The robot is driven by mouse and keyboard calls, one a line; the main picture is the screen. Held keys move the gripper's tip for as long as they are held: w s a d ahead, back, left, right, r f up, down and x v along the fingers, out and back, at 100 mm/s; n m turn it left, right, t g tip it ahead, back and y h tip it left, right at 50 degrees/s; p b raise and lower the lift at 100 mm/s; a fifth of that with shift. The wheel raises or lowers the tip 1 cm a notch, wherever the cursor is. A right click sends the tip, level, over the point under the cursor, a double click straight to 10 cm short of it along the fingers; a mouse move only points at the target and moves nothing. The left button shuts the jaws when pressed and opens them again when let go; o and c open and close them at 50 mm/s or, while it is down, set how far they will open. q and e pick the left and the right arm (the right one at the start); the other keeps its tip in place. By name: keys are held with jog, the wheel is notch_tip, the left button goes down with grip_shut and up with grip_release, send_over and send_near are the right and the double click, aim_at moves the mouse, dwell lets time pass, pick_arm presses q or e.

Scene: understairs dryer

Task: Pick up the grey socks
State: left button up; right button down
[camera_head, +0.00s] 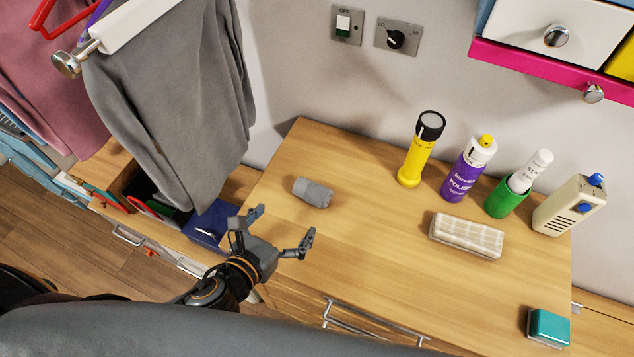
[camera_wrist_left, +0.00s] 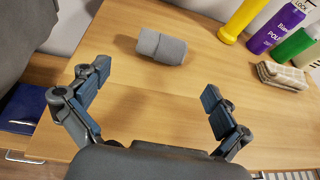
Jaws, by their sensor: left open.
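The grey socks (camera_head: 313,192) lie as a small rolled bundle on the wooden top (camera_head: 370,240), left of its middle. They also show in the left wrist view (camera_wrist_left: 161,47), beyond the fingertips and between the lines of the two fingers. My left gripper (camera_head: 283,228) is open and empty, just in front of the socks and apart from them. Its two spread fingers also show in the left wrist view (camera_wrist_left: 152,85). My right gripper is not in view.
A yellow torch (camera_head: 419,150), purple polish bottle (camera_head: 468,170), green container (camera_head: 508,196) and beige device (camera_head: 569,206) stand along the back. A folded checked cloth (camera_head: 466,236) lies to the right, a teal box (camera_head: 548,327) near the front right. Grey trousers (camera_head: 175,100) hang at left.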

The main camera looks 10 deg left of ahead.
aim_at(309, 197)
pick_arm(q)
jog(key=x, duration=0.5)
jog(key=shift+w+d+f+p, duration=0.1)
jog(key=shift+w+d+p, duration=0.05)
jog(key=shift+w+p, duration=0.2)
jog(key=shift+w+d+f, duration=0.1)
jog(key=shift+w, duration=0.1)
jog(key=shift+w+d+f+p, duration=0.2)
jog(key=shift+w+p, duration=0.1)
jog(key=shift+w, duration=0.35)
jog(key=x, duration=0.3)
jog(key=shift+w+d+f, duration=0.1)
jog(key=shift+w+d, duration=0.05)
jog(key=shift+w, duration=0.05)
jog(key=shift+w+d+f+p, duration=0.1)
jog(key=shift+w+f+p, duration=0.05)
jog(key=shift+p, duration=0.15)
jog(key=shift+c, duration=0.8)
jog(key=c, duration=0.9)
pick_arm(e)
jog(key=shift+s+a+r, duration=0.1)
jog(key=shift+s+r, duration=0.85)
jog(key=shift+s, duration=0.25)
